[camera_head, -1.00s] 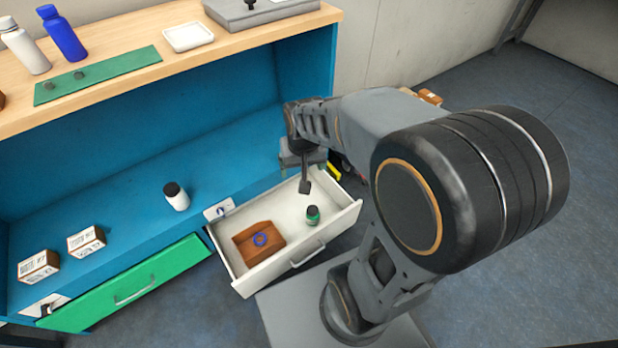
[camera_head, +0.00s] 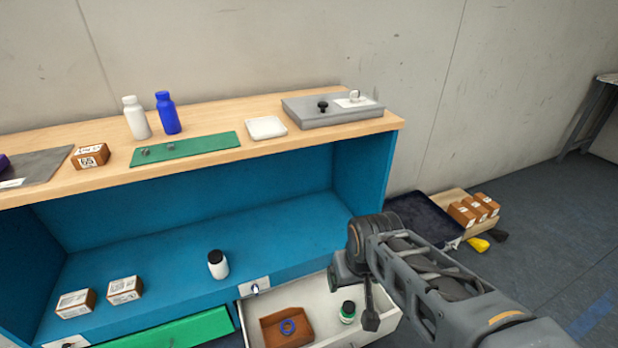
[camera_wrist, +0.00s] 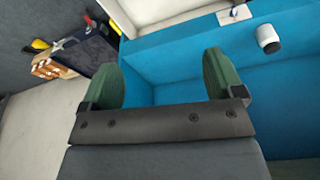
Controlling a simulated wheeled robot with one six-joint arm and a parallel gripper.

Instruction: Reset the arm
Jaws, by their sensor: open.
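My gripper (camera_head: 370,312) hangs at the end of my arm over the right part of the open white drawer (camera_head: 391,322), in the head view. In the wrist view the green fingers of my gripper (camera_wrist: 160,76) are wide apart with nothing between them. The blue shelf unit (camera_wrist: 165,52) lies beyond the fingers.
A white bottle (camera_head: 218,264) and two small boxes (camera_head: 125,290) stand on the blue shelf. The wooden top (camera_head: 300,140) holds bottles, a green mat (camera_head: 195,149), a white dish (camera_head: 266,127) and a grey device (camera_head: 320,113). Right of the unit lie a dark bin (camera_head: 415,215) and several brown boxes (camera_head: 475,207).

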